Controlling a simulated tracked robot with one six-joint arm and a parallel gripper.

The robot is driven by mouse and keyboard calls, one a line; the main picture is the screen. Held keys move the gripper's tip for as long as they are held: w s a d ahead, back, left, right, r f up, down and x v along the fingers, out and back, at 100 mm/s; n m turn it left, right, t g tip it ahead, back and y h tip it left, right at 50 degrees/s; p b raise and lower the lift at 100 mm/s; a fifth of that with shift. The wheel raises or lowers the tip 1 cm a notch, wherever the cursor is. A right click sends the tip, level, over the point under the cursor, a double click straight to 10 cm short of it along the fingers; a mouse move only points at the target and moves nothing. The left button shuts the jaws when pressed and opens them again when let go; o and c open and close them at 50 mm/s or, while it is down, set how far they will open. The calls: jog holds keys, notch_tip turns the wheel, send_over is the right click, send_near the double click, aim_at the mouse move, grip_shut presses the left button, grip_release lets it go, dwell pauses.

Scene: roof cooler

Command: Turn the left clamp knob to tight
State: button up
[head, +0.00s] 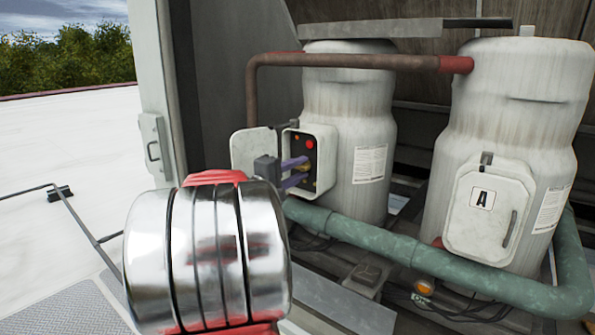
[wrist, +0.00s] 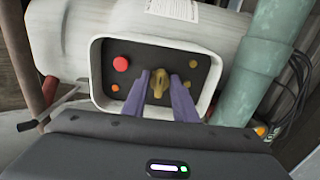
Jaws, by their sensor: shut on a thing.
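The left clamp knob (wrist: 158,84) is a brass-yellow knob on the dark panel inside the open box of the left white tank. My gripper (wrist: 159,90) has purple fingers and is shut on the knob, one finger on each side, in the wrist view. In the head view my gripper (head: 303,171) reaches into the open box (head: 322,135) from the left, and the fingers mostly hide the knob there. Any tight mark for the knob cannot be made out.
Red (wrist: 121,64) and orange buttons sit beside the knob on the panel. The box's open door (head: 250,146) stands to the left. A green pipe (head: 400,250) runs below. The right tank has a closed cover marked A (head: 490,215). A red-brown pipe (head: 350,61) crosses above.

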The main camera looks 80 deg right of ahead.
jog(key=shift+f, duration=0.2)
jog(key=o, duration=1)
jog(key=shift+r, duration=0.1)
jog(key=v, duration=1.3)
jog(key=shift+w+a, duration=0.2)
jog(key=shift+a, duration=0.15)
